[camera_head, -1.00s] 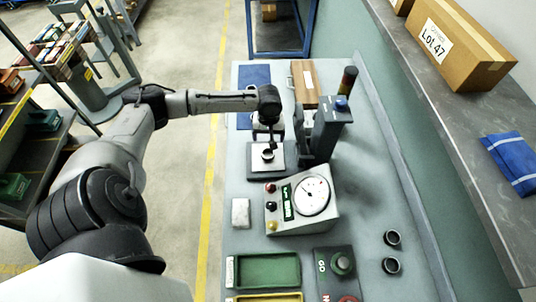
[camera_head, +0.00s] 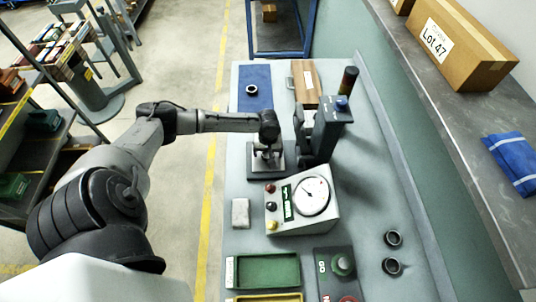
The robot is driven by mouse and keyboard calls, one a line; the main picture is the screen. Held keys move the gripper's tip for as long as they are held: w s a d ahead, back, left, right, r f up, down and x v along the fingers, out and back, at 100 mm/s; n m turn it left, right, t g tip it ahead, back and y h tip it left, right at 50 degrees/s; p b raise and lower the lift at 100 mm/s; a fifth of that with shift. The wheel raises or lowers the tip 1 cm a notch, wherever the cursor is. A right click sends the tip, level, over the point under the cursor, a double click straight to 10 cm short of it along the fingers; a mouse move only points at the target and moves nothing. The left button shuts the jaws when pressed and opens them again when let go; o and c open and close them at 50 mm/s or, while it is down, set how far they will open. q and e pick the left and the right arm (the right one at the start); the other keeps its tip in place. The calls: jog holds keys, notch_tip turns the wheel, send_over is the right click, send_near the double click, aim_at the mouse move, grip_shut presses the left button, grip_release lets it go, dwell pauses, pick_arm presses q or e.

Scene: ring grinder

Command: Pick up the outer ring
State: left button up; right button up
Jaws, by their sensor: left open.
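My left gripper (camera_head: 266,156) is open and points down at the small square plate (camera_head: 280,168) of the grinder fixture. A dark ring sat on this plate a second ago; the fingers and wrist now cover that spot, and I cannot tell how they stand around it. Another dark ring (camera_head: 251,89) lies on the blue mat (camera_head: 262,74) at the far end of the bench. Two more dark rings (camera_head: 392,238) lie at the right of the bench. The frames do not show which is the outer ring. My right gripper is out of view.
The grinder's dark column (camera_head: 325,130) stands close right of the gripper. A gauge box (camera_head: 303,203) is in front of it. A wooden case (camera_head: 305,82), a green tray (camera_head: 266,271) and a button panel (camera_head: 338,268) also occupy the bench. The bench's right middle is clear.

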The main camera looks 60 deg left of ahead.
pick_arm(q)
jog(key=c, duration=1.1)
jog(key=shift+c, duration=0.2)
